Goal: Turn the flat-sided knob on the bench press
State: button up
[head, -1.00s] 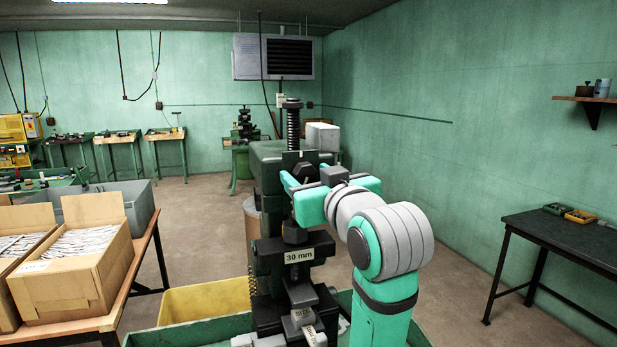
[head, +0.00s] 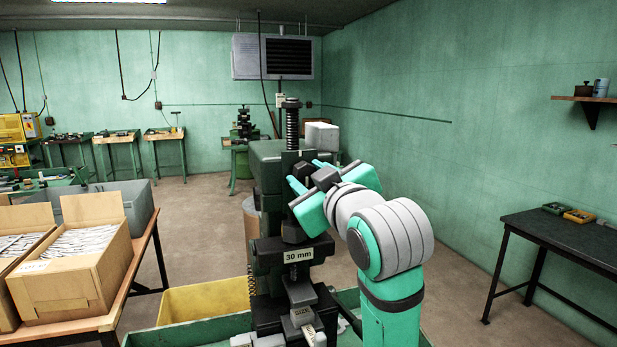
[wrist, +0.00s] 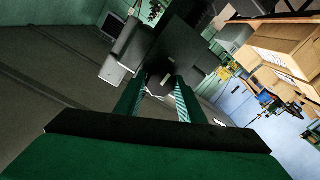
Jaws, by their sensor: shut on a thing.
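The bench press (head: 268,205) stands upright in the middle of the head view, with a "30 mm" label on its front. My gripper (head: 305,173) is at the upper front of the press. Its fingers are on either side of a small dark block, which I take to be the knob (head: 302,170). In the wrist view my two fingers (wrist: 158,98) reach to the dark body of the press (wrist: 185,48) and are shut on the knob. The hand is tilted, its left side lower than its right. The knob's flat sides are mostly hidden by the fingers.
A table with open cardboard boxes (head: 75,285) stands at the left. A yellow bin (head: 205,300) and a green tray (head: 180,334) are around the foot of the press. A dark table (head: 570,240) stands at the right. The floor between is clear.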

jog(key=o, duration=1)
jog(key=shift+s, duration=0.1)
jog(key=shift+o, duration=0.2)
jog(key=v, duration=1)
jog(key=shift+s, duration=0.35)
jog(key=shift+d, duration=0.15)
